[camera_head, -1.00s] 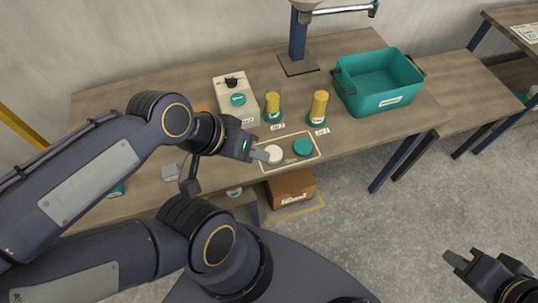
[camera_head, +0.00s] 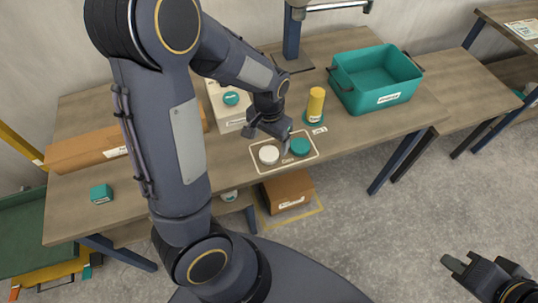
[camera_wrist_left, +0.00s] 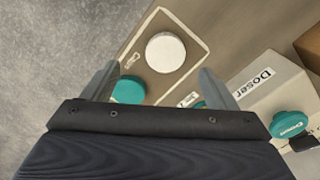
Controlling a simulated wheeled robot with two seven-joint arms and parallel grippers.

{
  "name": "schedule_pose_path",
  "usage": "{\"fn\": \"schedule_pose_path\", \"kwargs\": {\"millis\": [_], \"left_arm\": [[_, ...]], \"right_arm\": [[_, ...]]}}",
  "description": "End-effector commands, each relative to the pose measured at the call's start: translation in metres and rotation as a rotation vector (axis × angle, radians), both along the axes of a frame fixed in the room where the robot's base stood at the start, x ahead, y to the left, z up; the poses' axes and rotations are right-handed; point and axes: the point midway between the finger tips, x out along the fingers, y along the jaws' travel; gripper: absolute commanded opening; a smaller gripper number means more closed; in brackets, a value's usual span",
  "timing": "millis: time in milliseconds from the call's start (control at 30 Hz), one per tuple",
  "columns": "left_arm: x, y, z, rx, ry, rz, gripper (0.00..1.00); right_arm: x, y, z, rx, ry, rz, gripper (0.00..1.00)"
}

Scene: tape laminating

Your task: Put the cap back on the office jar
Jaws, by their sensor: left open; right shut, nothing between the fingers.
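A white cap (camera_head: 269,154) and a teal cap (camera_head: 300,147) lie on the outlined caps mat (camera_head: 287,164). Both caps also show in the left wrist view, white (camera_wrist_left: 166,52) and teal (camera_wrist_left: 128,90). My left gripper (camera_head: 286,146) is open and empty, pointing down near the caps; the teal cap shows beside one finger in the wrist view. A yellow-filled jar (camera_head: 315,103) stands on a teal base behind the mat. A second jar is hidden behind my left arm. The jar labels are too small to read. My right gripper (camera_head: 455,263) is shut and empty, away from the table.
A white doser box (camera_head: 229,104) with a teal knob stands behind my left gripper. A teal crate (camera_head: 376,80) is at the back right. A cardboard box (camera_head: 85,150) and a small teal block (camera_head: 101,194) lie on the left. The table's front edge is close to the mat.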

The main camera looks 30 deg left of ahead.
Motion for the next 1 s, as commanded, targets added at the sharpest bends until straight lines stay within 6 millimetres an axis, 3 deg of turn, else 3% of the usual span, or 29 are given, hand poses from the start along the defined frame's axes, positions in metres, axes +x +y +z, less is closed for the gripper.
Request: {"fn": "schedule_pose_path", "kwargs": {"millis": [367,600,867,1000], "left_arm": [[0.001,0.001,-0.004,0.006,0.004,-0.003,0.8],[0.001,0.001,-0.027,0.006,0.006,-0.003,0.8],[0.001,0.001,-0.028,0.005,0.003,-0.003,0.8],[0.003,0.004,-0.039,0.006,0.007,-0.001,0.8]], "right_arm": [[0.0,0.0,0.0,0.0,0.0,0.0,0.0],[0.0,0.0,-0.003,0.0,0.0,0.0,0.0],[0.0,0.0,-0.003,0.0,0.0,0.0,0.0],[0.0,0.0,-0.003,0.0,0.0,0.0,0.0]]}}
